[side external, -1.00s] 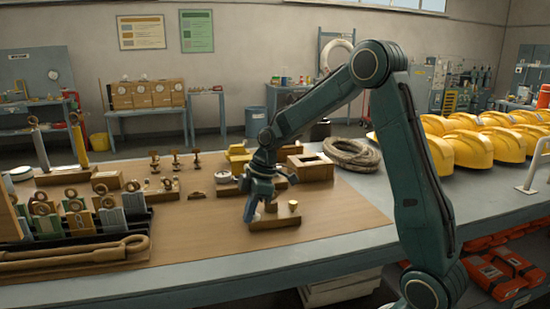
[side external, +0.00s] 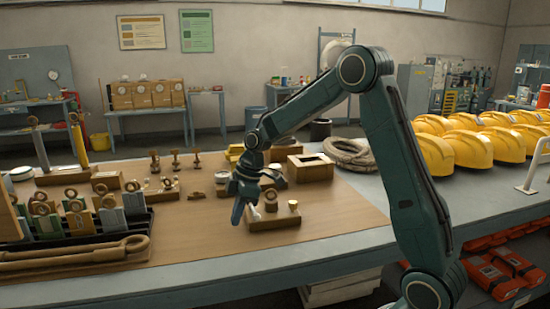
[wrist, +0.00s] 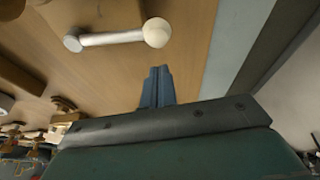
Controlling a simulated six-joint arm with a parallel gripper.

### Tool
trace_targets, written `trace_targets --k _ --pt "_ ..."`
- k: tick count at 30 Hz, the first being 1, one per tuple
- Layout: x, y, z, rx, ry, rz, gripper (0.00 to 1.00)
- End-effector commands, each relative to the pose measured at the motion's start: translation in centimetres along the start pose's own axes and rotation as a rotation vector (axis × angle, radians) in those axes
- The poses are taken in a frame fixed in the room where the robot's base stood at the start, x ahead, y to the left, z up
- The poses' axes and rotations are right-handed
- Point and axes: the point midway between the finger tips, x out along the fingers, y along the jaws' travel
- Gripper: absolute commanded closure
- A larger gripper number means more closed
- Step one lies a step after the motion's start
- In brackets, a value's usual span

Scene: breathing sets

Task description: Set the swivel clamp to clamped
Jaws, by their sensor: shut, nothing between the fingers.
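In the wrist view a silver lever (wrist: 112,39) ends in a white ball knob (wrist: 157,32). My gripper (side external: 237,220) is beside the block's left end, pointing down, with its blue fingers together. In the wrist view the gripper (wrist: 157,70) is shut and empty, apart from the knob. I cannot tell whether the clamp is clamped.
A black rack (side external: 148,217) of tagged parts stands at the left. Small brass fittings (side external: 175,160) stand behind it. An open wooden box (side external: 311,168) and a rope coil (side external: 353,152) lie behind the clamp. The mat (side external: 340,220) right of the block is clear.

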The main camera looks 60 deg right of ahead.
Motion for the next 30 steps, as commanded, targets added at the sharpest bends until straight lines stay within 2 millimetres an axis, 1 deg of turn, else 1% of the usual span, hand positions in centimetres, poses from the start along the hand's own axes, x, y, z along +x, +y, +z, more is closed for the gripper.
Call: trace_targets --k 1,3,15,21,25,30 --pt "0.4 -0.1 -0.6 -0.003 0.0 -0.002 1.0" --pt "0.6 -0.2 -1.3 -0.003 0.0 -0.001 1.0" --pt "-6.0 0.2 -1.1 0.001 0.001 0.003 1.0" --pt "-8.4 0.2 -1.1 0.0 0.001 0.001 1.0" --pt "-9.2 0.2 -1.1 0.0 0.0 0.0 1.0" --pt "-9.5 0.2 -1.1 0.0 0.0 0.0 1.0"
